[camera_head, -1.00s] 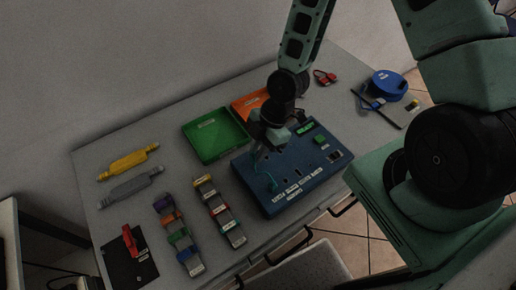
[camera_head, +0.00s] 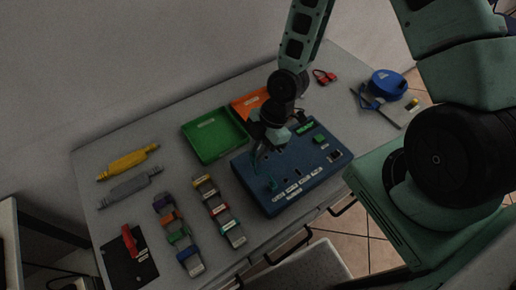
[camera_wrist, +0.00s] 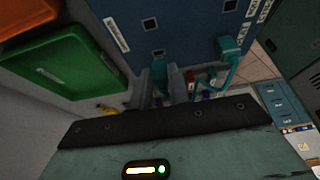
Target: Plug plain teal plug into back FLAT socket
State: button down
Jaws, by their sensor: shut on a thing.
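The blue socket board (camera_head: 316,172) lies on the table, with white labels along its front edge. My gripper (camera_wrist: 160,88) is shut on a teal plug (camera_wrist: 158,70) in the wrist view, close to the board's face. A square dark socket (camera_wrist: 157,53) is just beyond the held plug, and another (camera_wrist: 149,23) is farther up. Whether the plug touches the board, I cannot tell. A second teal piece with a bent cable (camera_wrist: 229,55) stands at the board to the right. In the head view my gripper (camera_head: 257,155) is over the board's left part, partly hiding the plug.
Strips of coloured blocks (camera_head: 218,212), a yellow tool (camera_head: 127,162) and a grey one lie left. A blue round spool (camera_head: 388,83) is at the right.

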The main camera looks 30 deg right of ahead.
jog(key=shift+f+b, duration=0.7)
jog(key=shift+f, duration=0.25)
jog(key=c, duration=1.3)
grip_release()
jog(key=shift+o, duration=0.2)
jog(key=shift+r, duration=0.1)
jog(key=s+p+v, duration=0.1)
jog(key=p+v, duration=0.2)
jog(key=v, duration=1.4)
jog(key=shift+w, duration=0.5)
jog(key=shift+r, duration=0.15)
